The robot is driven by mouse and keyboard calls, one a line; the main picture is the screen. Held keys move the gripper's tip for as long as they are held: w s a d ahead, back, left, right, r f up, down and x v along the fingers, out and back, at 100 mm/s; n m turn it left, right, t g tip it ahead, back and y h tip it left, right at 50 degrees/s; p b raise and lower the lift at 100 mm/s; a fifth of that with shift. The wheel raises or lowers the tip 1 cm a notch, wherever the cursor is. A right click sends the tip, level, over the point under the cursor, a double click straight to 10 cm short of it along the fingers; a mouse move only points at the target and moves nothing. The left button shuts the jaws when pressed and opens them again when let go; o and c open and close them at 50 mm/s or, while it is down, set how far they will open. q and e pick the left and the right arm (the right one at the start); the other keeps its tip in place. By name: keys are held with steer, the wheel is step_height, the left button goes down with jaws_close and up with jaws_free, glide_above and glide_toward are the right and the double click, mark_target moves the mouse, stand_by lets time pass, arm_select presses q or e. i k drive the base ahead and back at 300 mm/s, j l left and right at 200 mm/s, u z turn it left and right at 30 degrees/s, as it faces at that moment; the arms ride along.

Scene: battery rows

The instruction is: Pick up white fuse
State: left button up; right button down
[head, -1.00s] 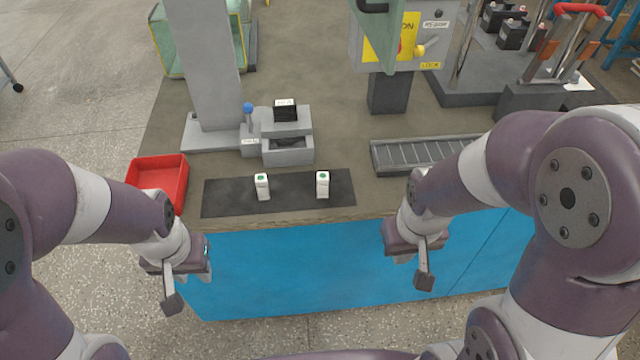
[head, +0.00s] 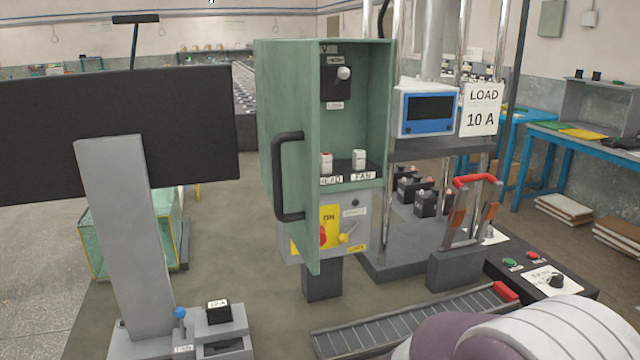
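Two small white fuse-like blocks stand in the open green cabinet (head: 285,150), on a dark holder (head: 345,168) above two labels. The left block (head: 326,163) has a reddish mark on top and sits by a label that seems to read FEED. The right block (head: 359,160) looks plain white and sits by the FAN label. Neither gripper is in view. Only part of my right arm shows at the bottom right. The dark mat and the two white blocks with green marks on it are out of view.
The cabinet door with a black handle (head: 288,178) stands open toward me. A large dark monitor (head: 120,130) fills the left.

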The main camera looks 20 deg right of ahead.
mark_target(325, 159)
steer(key=l+z, duration=0.2)
steer(key=l, duration=0.5)
steer(key=l+z, duration=0.2)
steer(key=l, duration=0.5)
steer(key=i, duration=0.05)
